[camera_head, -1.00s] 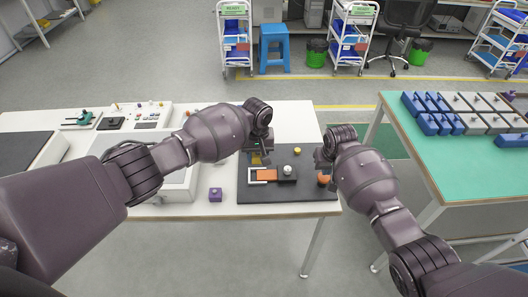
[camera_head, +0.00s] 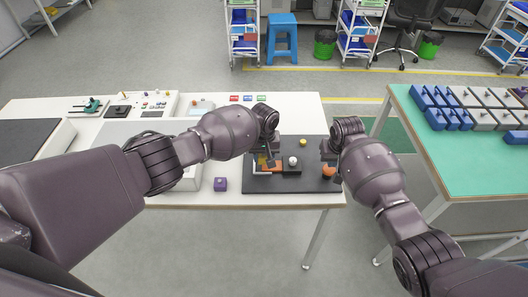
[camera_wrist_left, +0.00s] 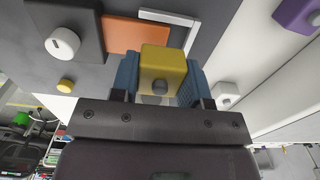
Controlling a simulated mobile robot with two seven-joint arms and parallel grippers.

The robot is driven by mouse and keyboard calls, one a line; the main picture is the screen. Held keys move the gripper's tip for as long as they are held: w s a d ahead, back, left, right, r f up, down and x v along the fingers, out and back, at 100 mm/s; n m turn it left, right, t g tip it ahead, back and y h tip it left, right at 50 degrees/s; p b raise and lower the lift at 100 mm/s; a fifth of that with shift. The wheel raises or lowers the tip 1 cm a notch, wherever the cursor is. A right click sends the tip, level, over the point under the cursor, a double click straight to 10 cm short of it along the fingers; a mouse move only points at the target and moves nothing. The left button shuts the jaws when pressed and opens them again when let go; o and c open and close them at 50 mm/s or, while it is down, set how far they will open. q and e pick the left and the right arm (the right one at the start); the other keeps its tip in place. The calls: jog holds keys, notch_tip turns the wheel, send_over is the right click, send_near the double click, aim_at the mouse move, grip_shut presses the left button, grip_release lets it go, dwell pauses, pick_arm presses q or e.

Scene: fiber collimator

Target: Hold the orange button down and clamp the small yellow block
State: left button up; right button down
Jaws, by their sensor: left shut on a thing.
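The small yellow block (camera_wrist_left: 162,68) is held between the blue fingers of my left gripper (camera_wrist_left: 160,80) in the left wrist view. In the head view my left gripper (camera_head: 268,157) is low over the left part of the dark mat, partly hiding an orange plate (camera_head: 275,168) and its white bracket (camera_head: 258,174). The wrist view shows the orange plate (camera_wrist_left: 134,35) beside the block; whether they touch is unclear. The orange button (camera_head: 329,171) is at the mat's right side. My right gripper (camera_head: 329,152) is just above or behind it; contact and jaw opening are unclear.
A black block with a white knob (camera_head: 293,161) stands between the grippers, and a yellow knob (camera_head: 303,142) sits behind it. A purple block (camera_head: 220,184) is on the white table left of the dark mat (camera_head: 300,184). The mat's front is clear.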

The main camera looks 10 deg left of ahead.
aim_at(330, 170)
pick_arm(q)
jog(key=shift+f, duration=0.2)
pick_arm(e)
jog(key=shift+s+f, duration=0.1)
jog(key=shift+f, duration=2.15)
dwell(1.3)
pick_arm(q)
jog(key=shift+f, duration=1.35)
dwell(1.1)
